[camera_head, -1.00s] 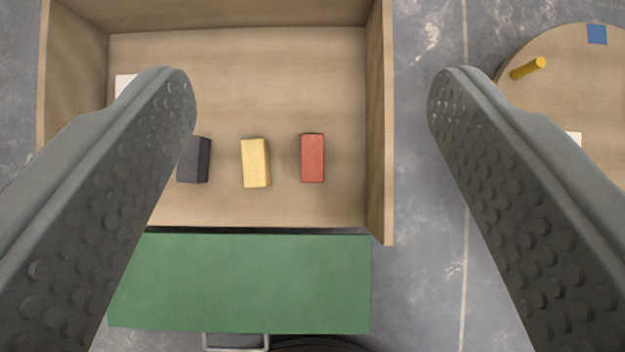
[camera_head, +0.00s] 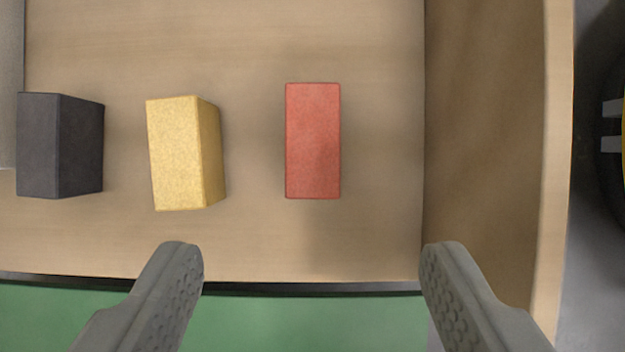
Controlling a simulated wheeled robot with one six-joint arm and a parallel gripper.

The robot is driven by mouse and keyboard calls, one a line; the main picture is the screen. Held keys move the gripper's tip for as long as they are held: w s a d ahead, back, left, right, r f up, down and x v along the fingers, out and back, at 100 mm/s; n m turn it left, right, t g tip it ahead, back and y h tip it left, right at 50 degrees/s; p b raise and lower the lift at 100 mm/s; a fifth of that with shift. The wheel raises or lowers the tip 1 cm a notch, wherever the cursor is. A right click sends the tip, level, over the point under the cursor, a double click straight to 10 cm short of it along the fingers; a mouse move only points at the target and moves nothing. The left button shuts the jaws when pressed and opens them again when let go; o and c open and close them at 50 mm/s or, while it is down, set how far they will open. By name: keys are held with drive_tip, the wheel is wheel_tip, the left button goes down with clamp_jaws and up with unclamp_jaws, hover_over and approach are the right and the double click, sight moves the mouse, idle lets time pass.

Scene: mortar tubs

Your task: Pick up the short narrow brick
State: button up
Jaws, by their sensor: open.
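Three bricks stand in a row on the floor of a wooden box: a dark grey one (camera_head: 42,146) at the left, a yellow one (camera_head: 178,155) tilted slightly in the picture, and a red one (camera_head: 313,142) at the right. They are close in size, so I cannot tell surely which is the short narrow brick. My gripper (camera_head: 312,255) is wide open and empty. Its fingertips show below the row in the picture. The red brick lies above the gap, about midway between the fingertips, and does not touch them.
The box's right wall (camera_head: 553,150) rises beside the red brick, with bare floor between. A green panel (camera_head: 310,320) lies along the box's near edge. A pale thing (camera_head: 8,90) shows at the far left. A dark and yellow thing (camera_head: 612,140) is outside at the right.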

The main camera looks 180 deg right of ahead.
sight(313, 144)
drive_tip(key=shift+s+x, duration=0.2)
drive_tip(key=shift+x, duration=4.45)
drive_tip(key=shift+s+x, duration=0.2)
drive_tip(key=shift+x, duration=4.4)
drive_tip(key=shift+f, duration=0.4)
drive_tip(key=c, duration=1.4)
